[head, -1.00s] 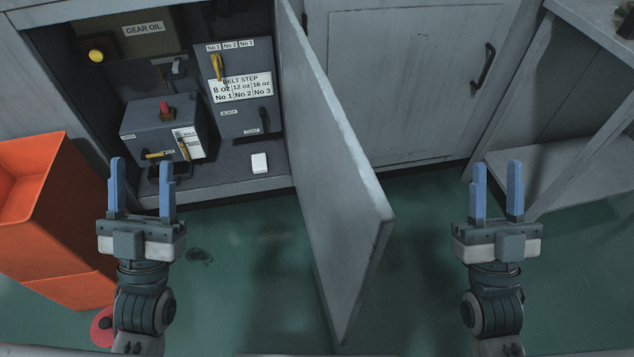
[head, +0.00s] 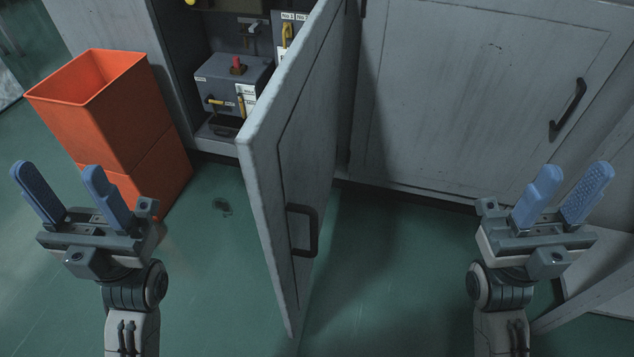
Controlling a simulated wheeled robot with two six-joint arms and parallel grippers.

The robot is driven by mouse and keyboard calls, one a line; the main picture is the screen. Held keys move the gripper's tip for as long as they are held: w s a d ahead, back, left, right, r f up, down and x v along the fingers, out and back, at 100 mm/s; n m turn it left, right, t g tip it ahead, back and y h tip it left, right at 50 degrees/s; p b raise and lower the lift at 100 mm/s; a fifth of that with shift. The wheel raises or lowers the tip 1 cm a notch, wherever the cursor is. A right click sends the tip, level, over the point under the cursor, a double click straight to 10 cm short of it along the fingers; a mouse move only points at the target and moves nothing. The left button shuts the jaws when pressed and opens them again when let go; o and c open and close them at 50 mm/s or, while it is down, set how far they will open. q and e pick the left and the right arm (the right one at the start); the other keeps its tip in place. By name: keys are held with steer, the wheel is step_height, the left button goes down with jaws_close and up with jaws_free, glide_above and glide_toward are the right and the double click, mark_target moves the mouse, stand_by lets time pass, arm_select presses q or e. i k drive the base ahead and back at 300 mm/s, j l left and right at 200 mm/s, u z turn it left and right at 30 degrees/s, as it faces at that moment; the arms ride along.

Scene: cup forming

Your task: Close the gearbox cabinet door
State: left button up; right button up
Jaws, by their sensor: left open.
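The gearbox cabinet door (head: 312,170) is a grey panel standing open, swung out from the cabinet toward me. Its dark handle (head: 314,230) shows on the face turned to the right. Behind it, the open cabinet (head: 225,85) holds a grey box with a red knob and yellow levers; the door hides part of the inside. My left gripper (head: 62,190) is open and empty, to the left of the door and in front of the orange bin. My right gripper (head: 562,192) is open and empty, well to the right of the door. Neither gripper touches the door.
A tall orange bin (head: 125,130) stands on the green floor left of the cabinet. A shut grey door (head: 470,95) with a dark handle is at the right. A grey shelf frame (head: 600,255) is at the far right. The floor around the open door is clear.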

mark_target(287, 148)
steer(key=k+l+u, duration=0.15)
steer(key=k+l, duration=0.8)
